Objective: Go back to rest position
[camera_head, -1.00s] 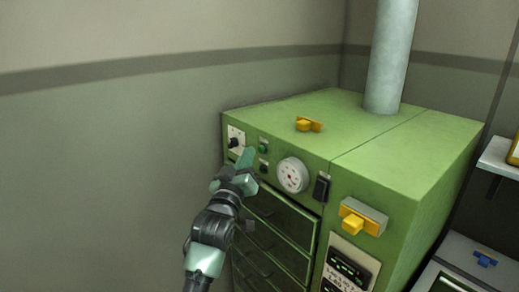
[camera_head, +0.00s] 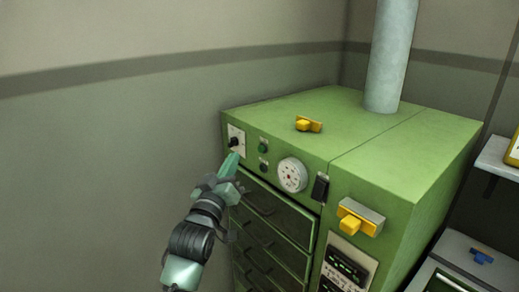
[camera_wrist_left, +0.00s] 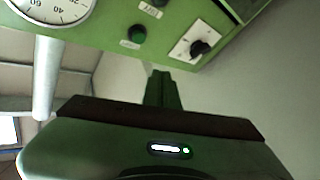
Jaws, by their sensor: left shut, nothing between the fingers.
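My left gripper (camera_head: 231,162) is shut and empty in front of the upper left of the green cabinet (camera_head: 415,160). Its fingers point up toward the control panel, just below the black knob (camera_head: 234,142) on its white plate. In the left wrist view the closed fingers (camera_wrist_left: 161,78) stand at the middle, apart from the knob (camera_wrist_left: 199,48) and a green button (camera_wrist_left: 137,34). My right gripper is not in view.
The cabinet front carries a round dial (camera_head: 292,174), a black switch (camera_head: 320,187), a yellow handle (camera_head: 358,218) and dark drawers (camera_head: 270,235). A yellow piece (camera_head: 308,124) lies on top beside a grey pipe (camera_head: 391,55). The wall side at left is clear.

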